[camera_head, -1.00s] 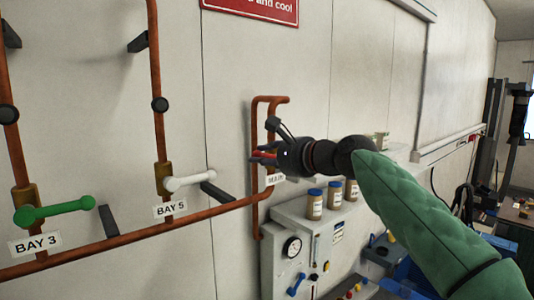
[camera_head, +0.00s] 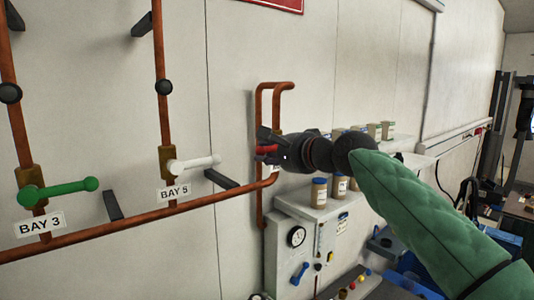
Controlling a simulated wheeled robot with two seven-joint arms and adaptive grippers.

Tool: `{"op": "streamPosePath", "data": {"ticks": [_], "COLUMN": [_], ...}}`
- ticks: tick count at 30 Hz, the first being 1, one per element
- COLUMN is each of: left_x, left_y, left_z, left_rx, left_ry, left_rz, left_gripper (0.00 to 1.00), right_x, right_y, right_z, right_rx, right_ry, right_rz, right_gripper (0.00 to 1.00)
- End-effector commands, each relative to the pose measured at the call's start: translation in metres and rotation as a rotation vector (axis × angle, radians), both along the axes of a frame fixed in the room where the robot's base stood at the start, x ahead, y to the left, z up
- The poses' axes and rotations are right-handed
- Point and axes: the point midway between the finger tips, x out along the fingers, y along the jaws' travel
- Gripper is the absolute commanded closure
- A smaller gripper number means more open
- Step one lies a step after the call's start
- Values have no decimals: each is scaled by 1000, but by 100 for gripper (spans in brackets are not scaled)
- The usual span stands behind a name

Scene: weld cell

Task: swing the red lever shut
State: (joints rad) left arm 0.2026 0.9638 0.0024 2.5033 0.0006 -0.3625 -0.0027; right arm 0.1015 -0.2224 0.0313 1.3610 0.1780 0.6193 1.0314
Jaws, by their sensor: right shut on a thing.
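The red lever (camera_head: 268,149) is on the copper pipework at the wall, at the middle of the head view. Only a short red part shows, and the rest is hidden by my right gripper. My right gripper (camera_head: 267,151) comes in from the right and is shut on the red lever. The MAIN label by this pipe is mostly hidden behind the gripper. My left gripper is not in view.
A white lever (camera_head: 195,164) at BAY 5 and a green lever (camera_head: 58,190) at BAY 3 are on pipes to the left. Below my right arm stands a grey gauge cabinet (camera_head: 283,245) with jars (camera_head: 319,192) on top.

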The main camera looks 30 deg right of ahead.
Motion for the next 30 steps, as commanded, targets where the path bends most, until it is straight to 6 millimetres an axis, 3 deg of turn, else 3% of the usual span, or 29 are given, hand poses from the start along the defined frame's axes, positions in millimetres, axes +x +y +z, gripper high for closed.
{"op": "streamPosePath", "data": {"ticks": [5, 6, 8, 20, 23, 30], "left_x": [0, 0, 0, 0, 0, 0], "left_y": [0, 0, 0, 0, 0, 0], "left_z": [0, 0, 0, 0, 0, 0], "left_rx": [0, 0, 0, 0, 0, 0], "left_ry": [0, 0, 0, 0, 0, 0], "left_rz": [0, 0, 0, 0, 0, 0], "left_gripper": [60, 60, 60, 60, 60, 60], "right_x": [-2, -2, -1, -5, -15, -60], "right_y": [-4, -4, -4, -2, -3, -8], "right_z": [4, 4, 3, 2, 4, 13], "right_rx": [-11, -11, -10, -3, -3, -3], "right_ry": [-9, -9, -8, -2, -3, -5], "right_rz": [-10, -10, -9, -4, -4, -7], "right_gripper": [100, 62, 50, 50, 50, 50]}}
